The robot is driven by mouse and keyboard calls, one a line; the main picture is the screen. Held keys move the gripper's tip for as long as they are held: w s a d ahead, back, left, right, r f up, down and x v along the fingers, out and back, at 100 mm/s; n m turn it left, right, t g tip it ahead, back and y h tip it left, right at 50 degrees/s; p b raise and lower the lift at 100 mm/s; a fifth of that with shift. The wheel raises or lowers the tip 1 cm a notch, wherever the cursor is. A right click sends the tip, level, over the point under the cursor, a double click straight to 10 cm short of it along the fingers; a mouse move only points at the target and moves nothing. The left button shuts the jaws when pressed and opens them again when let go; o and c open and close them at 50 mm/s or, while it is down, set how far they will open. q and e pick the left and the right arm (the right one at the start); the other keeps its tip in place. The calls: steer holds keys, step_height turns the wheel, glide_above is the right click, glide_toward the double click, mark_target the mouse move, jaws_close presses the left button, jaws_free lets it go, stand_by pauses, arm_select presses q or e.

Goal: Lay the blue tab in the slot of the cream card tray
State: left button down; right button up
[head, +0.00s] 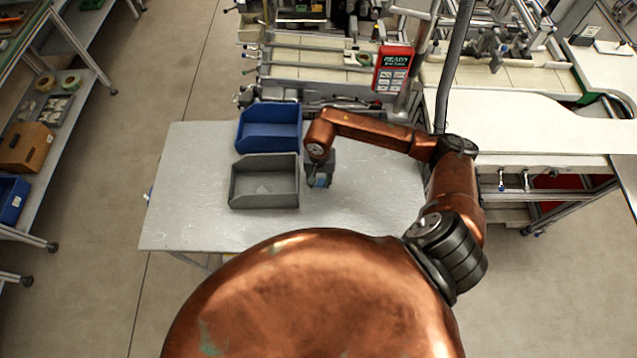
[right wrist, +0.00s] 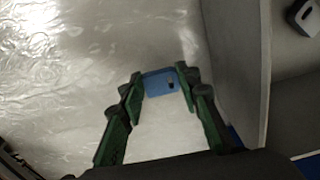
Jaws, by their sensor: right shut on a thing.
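My right gripper (head: 319,180) is over the grey table, just right of the grey bin. In the right wrist view its two green-padded fingers (right wrist: 160,80) are shut on the blue tab (right wrist: 157,86), a small flat blue piece with a dark spot. The tab also shows as a small blue patch at the fingertips in the head view (head: 321,183). I cannot make out a cream card tray with a slot in either view. My left gripper is not in view.
The grey bin (head: 264,201) stands on the table (head: 190,215) with a small pale thing inside. Its wall rises close beside the gripper in the right wrist view (right wrist: 233,60). A blue bin (head: 268,144) stands behind it. The table's left part is clear.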

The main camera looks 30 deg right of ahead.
steer(key=shift+f, duration=1.05)
steer(key=shift+f, duration=0.15)
steer(key=o, duration=0.8)
steer(key=shift+c, duration=0.2)
